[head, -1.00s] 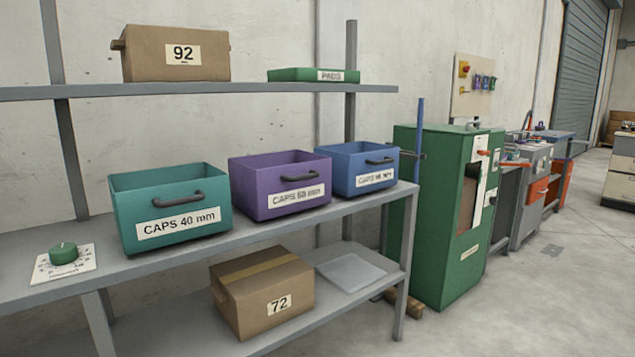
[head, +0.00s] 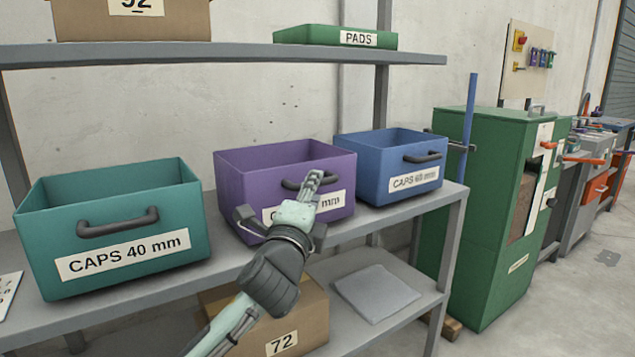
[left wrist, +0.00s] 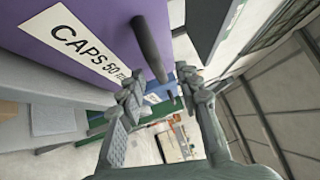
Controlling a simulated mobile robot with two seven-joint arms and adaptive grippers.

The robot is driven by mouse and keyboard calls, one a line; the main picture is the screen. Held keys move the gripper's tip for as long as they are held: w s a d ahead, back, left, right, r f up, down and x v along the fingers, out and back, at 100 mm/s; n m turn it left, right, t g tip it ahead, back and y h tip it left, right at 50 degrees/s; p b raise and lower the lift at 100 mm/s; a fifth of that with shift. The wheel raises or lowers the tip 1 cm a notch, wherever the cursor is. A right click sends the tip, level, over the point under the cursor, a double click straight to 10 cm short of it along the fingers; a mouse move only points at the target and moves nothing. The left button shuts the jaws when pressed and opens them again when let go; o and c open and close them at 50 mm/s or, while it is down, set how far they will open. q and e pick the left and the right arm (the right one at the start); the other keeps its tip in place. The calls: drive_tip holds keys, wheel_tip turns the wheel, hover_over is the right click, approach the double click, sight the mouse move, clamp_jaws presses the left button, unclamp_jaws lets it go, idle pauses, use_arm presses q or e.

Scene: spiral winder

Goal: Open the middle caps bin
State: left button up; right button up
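The middle caps bin (head: 236,183) is a purple open-topped box on the shelf, between a teal and a blue bin. Its dark bar handle (head: 291,184) is on the front, partly behind my gripper. The left wrist view shows the purple front (left wrist: 90,14), its label reading CAPS 50 mm and the handle (left wrist: 151,48) jutting out. My left gripper (head: 279,196) is in front of this bin with its fingers spread and empty. In the left wrist view my left gripper (left wrist: 161,76) has the handle's end near the gap between its fingertips; contact cannot be told.
The teal CAPS 40 mm bin (head: 188,215) stands left and the blue bin (head: 366,170) stands close on the right. An upper shelf (head: 250,54) runs above, holding a green PADS box (head: 300,35). A cardboard box (head: 312,310) sits below. A green cabinet (head: 470,220) stands right.

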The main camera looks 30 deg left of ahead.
use_arm(q)
drive_tip(key=shift+x, duration=1.75)
drive_tip(key=shift+c, duration=0.2)
drive_tip(key=shift+f, duration=0.1)
clamp_jaws()
